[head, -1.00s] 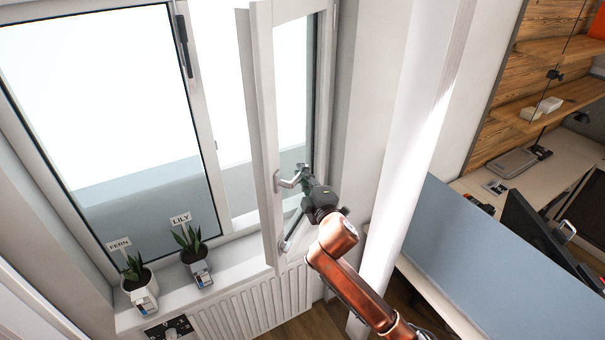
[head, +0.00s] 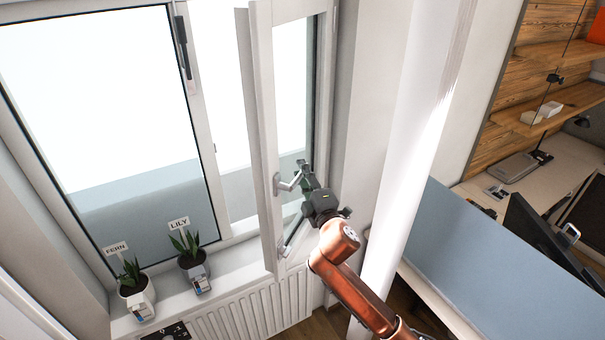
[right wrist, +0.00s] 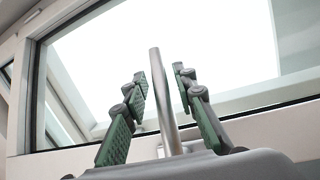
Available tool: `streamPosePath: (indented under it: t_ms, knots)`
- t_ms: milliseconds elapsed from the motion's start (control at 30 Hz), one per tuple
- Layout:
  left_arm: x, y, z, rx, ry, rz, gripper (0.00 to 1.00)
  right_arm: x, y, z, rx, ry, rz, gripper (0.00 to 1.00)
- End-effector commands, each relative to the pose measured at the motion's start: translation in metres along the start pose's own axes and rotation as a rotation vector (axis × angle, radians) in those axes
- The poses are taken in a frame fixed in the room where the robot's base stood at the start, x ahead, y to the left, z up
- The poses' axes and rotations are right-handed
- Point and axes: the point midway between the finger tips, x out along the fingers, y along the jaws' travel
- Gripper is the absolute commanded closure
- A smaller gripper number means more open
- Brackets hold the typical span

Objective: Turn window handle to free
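An open window sash (head: 263,120) with a white frame stands swung into the room in the head view. Its silver handle (head: 287,184) sits on the sash's left upright, with the lever reaching right and slightly up. My right gripper (head: 304,174) is at the lever's free end. In the right wrist view, the handle's bar (right wrist: 163,100) stands between the two green-padded fingers, with a gap visible on each side. The fingers of my right gripper (right wrist: 161,85) are apart. My left gripper is in neither view.
A fern pot (head: 137,290) and a lily pot (head: 194,268) stand on the sill left of the sash, above a radiator (head: 245,313). A white curtain (head: 410,160) hangs close to the right of my gripper. A blue-grey partition (head: 500,260) stands further right.

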Motion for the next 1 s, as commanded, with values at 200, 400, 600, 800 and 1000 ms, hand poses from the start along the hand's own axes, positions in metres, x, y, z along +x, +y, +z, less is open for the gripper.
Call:
streamPosePath:
  t_ms: [200, 400, 600, 800, 1000]
  knots:
    - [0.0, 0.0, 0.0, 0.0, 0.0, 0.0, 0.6, 0.0, 0.0, 0.0, 0.001, 0.0, 0.0, 0.71]
    - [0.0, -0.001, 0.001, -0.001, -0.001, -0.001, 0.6, -0.007, 0.0, 0.0, 0.002, 0.001, 0.0, 0.71]
    - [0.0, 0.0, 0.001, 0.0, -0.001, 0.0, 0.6, -0.042, -0.001, 0.001, 0.002, 0.0, -0.001, 0.71]
    - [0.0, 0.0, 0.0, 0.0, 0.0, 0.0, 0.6, -0.084, -0.001, 0.0, 0.001, 0.001, 0.0, 0.71]
    - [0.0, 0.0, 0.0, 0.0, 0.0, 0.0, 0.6, -0.111, 0.0, 0.0, 0.001, 0.0, 0.0, 0.71]
